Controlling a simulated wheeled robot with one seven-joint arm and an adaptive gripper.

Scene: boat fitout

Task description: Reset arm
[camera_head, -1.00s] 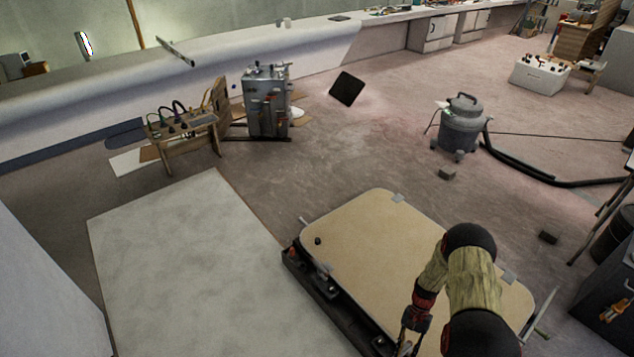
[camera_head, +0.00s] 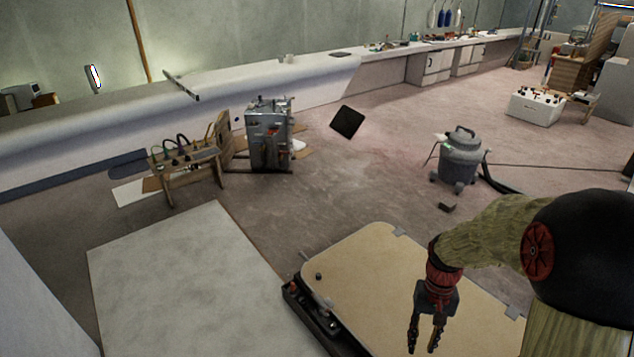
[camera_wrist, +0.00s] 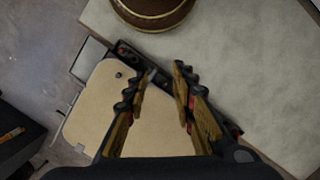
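My arm reaches in from the right of the head view, with a large dark joint close to the camera. My gripper (camera_head: 423,345) hangs from it, pointing down over a tan board (camera_head: 352,262) with rounded corners. Its two fingers are apart with nothing between them. In the wrist view my gripper (camera_wrist: 164,72) is open and empty, above the tan board (camera_wrist: 95,105) and a dark rail at its edge. The height of the fingers above the board is hard to tell.
A pale grey slab (camera_head: 180,285) lies left of the board. A grey vacuum (camera_head: 459,158) stands on the open floor behind. A metal unit (camera_head: 268,135) and a wooden stand with cables (camera_head: 186,165) are at the back left. A long counter (camera_head: 310,75) lines the wall.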

